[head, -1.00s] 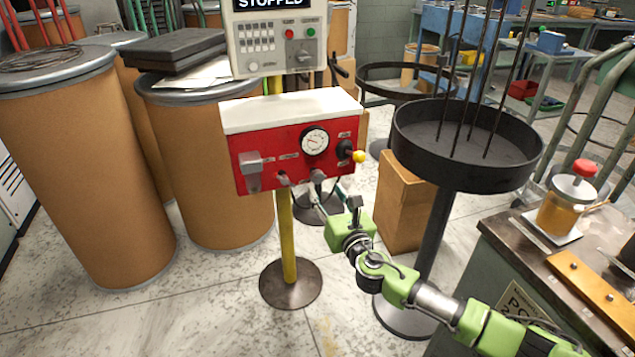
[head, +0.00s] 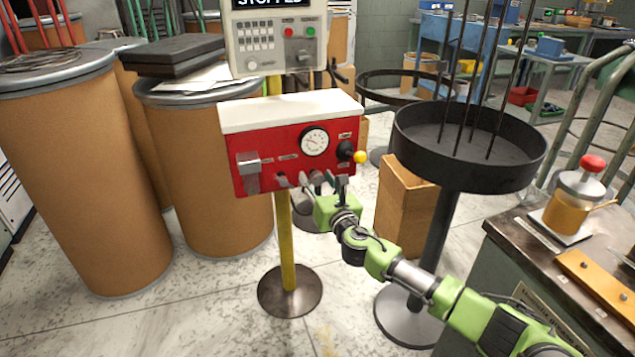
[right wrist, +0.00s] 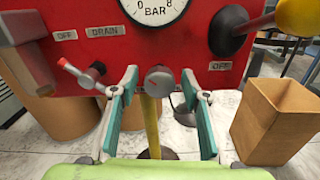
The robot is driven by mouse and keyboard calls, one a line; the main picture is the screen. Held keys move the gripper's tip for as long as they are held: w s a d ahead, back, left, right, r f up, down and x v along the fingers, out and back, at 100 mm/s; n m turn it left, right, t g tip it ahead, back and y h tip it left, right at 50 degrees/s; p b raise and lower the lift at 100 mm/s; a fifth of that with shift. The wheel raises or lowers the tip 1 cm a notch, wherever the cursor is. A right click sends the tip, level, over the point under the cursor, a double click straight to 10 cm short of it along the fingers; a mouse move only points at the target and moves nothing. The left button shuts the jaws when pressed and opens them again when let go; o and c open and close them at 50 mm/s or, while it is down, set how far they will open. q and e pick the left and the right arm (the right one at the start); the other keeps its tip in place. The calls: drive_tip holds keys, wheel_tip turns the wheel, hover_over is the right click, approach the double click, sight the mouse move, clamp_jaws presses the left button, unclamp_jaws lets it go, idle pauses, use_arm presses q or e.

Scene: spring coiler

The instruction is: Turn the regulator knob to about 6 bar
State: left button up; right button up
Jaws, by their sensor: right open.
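The red panel (head: 262,158) has a white top and carries a round white pressure gauge (head: 314,142). Its needle is too small to read surely. The grey regulator knob (head: 317,177) is below the gauge; in the right wrist view the knob (right wrist: 158,81) faces me, and the gauge's lower edge (right wrist: 154,10) shows "BAR". My right gripper (head: 322,184) is open, just in front of the panel's lower edge. In the right wrist view its fingers (right wrist: 159,82) stand left and right of the knob, with gaps on both sides. My left gripper is not in view.
A drain valve with a red-tipped lever (right wrist: 82,74) is close left of the fingers. A black switch with a yellow ball (head: 360,157) is at the panel's right. A cardboard box (head: 402,205) and a black round stand (head: 465,160) are right of the panel.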

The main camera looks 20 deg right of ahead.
drive_tip(key=c, duration=1.1)
drive_tip(key=shift+m, duration=0.3)
